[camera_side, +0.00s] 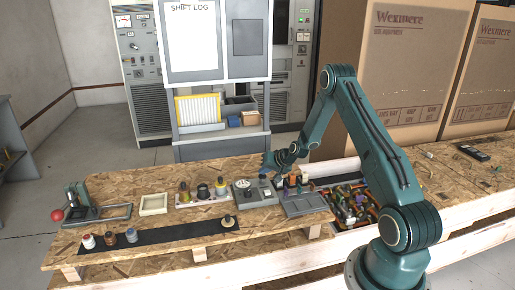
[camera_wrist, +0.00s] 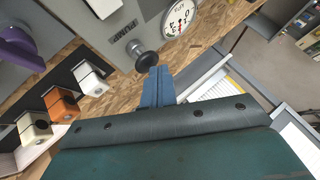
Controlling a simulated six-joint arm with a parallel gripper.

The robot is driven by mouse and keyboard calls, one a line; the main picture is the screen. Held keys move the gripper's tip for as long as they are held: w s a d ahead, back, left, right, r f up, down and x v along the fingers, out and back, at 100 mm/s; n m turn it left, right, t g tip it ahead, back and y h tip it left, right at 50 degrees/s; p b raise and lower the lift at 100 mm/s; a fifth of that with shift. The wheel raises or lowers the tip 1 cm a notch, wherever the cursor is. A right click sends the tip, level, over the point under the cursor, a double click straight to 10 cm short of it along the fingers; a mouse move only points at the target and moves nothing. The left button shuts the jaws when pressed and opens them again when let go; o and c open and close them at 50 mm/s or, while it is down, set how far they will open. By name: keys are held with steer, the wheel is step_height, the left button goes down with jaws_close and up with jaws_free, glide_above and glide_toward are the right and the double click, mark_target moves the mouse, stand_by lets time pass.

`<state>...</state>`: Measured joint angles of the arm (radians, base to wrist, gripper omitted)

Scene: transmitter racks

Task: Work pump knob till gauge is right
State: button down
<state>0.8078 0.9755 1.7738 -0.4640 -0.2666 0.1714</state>
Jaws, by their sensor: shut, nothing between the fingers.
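The pump knob (camera_wrist: 146,60), a dark round cap on a pale stem, stands on a grey panel beside a label reading PUMP in the wrist view. The gauge (camera_wrist: 181,16) is a round white dial with coloured marks, partly cut off at the top; its exact reading is too small to tell. In the side view the grey gauge unit (camera_side: 256,196) sits on the wooden bench. My gripper (camera_wrist: 158,74) is shut and empty, its blue fingertips close to the knob's cap; I cannot tell whether they touch. In the side view my gripper (camera_side: 268,166) is above the back of the unit.
White (camera_wrist: 91,78), orange (camera_wrist: 63,104) and cream (camera_wrist: 33,127) blocks stand in a row at left in the wrist view. A grey tray (camera_side: 302,205) and tangled coloured parts (camera_side: 350,207) lie right of the unit. A red-knobbed lever device (camera_side: 77,204) stands far left.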

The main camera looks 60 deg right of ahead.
mark_target(265, 176)
steer(key=shift+f, duration=0.6)
stand_by(0.6)
steer(key=shift+r, duration=1.45)
steer(key=shift+r, duration=0.15)
steer(key=shift+r, duration=2.4)
